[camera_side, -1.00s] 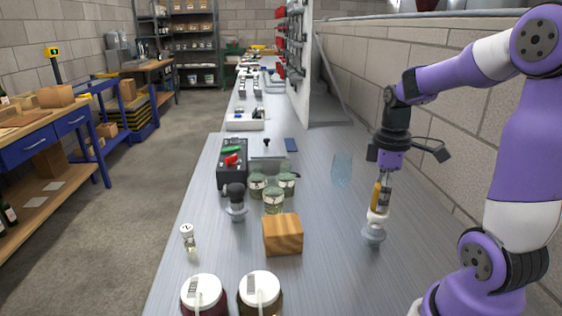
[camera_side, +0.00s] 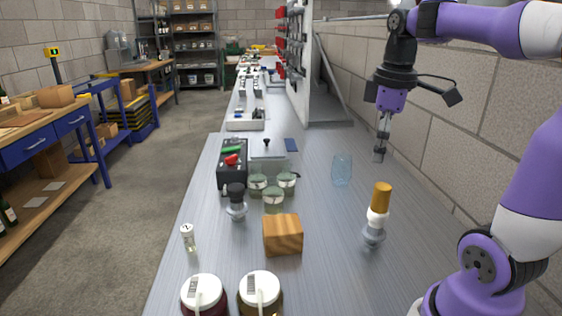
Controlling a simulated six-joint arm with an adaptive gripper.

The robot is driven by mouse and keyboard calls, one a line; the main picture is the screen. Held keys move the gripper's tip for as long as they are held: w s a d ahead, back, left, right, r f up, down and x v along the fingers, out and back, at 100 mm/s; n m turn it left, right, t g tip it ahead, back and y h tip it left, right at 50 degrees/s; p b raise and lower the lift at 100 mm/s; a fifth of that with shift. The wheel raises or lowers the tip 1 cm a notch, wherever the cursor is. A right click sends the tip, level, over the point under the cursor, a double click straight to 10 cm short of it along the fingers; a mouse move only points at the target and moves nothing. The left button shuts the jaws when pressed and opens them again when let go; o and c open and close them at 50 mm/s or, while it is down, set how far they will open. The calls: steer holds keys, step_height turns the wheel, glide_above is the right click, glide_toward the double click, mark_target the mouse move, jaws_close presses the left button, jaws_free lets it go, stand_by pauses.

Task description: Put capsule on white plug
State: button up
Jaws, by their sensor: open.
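The capsule (camera_side: 381,196) is a golden-orange cylinder. It sits upright on top of the white plug (camera_side: 376,217), which is in the neck of a clear glass stopper-like piece (camera_side: 373,236) standing on the right side of the table. My gripper (camera_side: 380,155) is above and behind the capsule in the picture, pointing down, apart from it and empty. The fine fit between capsule and plug is too small to tell.
A wooden block (camera_side: 283,235) stands left of the capsule. Two white-lidded jars (camera_side: 260,292) stand in front.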

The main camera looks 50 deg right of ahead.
steer(key=a+f+m+t, duration=0.3)
steer(key=a+f+t, duration=0.1)
steer(key=a, duration=0.8)
steer(key=shift+s+a+f+m+t, duration=0.25)
steer(key=shift+f+m+t, duration=0.05)
steer(key=shift+f, duration=0.35)
